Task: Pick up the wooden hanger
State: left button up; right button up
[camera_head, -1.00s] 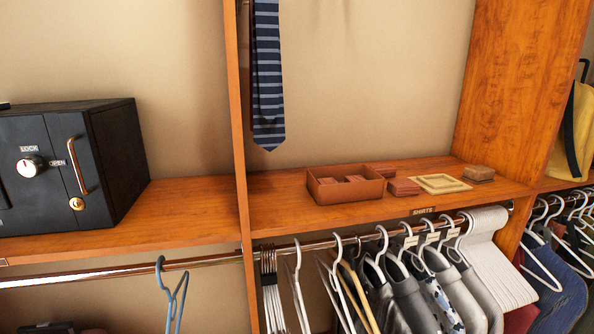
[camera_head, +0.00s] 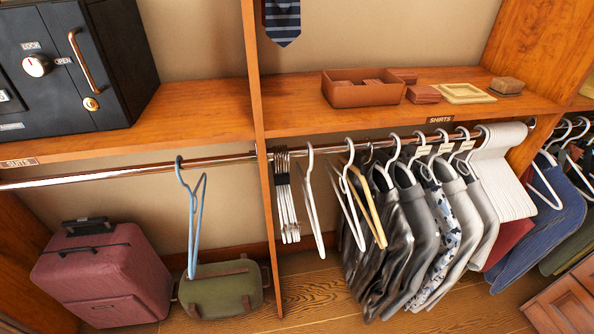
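The wooden hanger (camera_head: 369,207) is light yellow-brown and hangs from the metal rod in the right bay. A white hanger (camera_head: 347,205) hangs close on its left, and dark grey garments hang close on its right. Its hook is partly hidden among the neighbouring hooks. Neither of my grippers shows in the head view.
A vertical divider (camera_head: 259,150) separates the bays. A blue hanger (camera_head: 194,215) hangs in the left bay, above a red suitcase (camera_head: 104,275) and a green bag (camera_head: 221,291). Several shirts (camera_head: 440,220) crowd the right. A black safe (camera_head: 75,65) stands on the shelf.

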aim_at(381, 239)
jog(key=i+l+z, duration=0.1)
jog(key=z, duration=0.3)
jog(key=i+l+z, duration=0.1)
jog(key=z, duration=0.3)
jog(key=i+l+z, duration=0.15)
jog(key=z, duration=0.25)
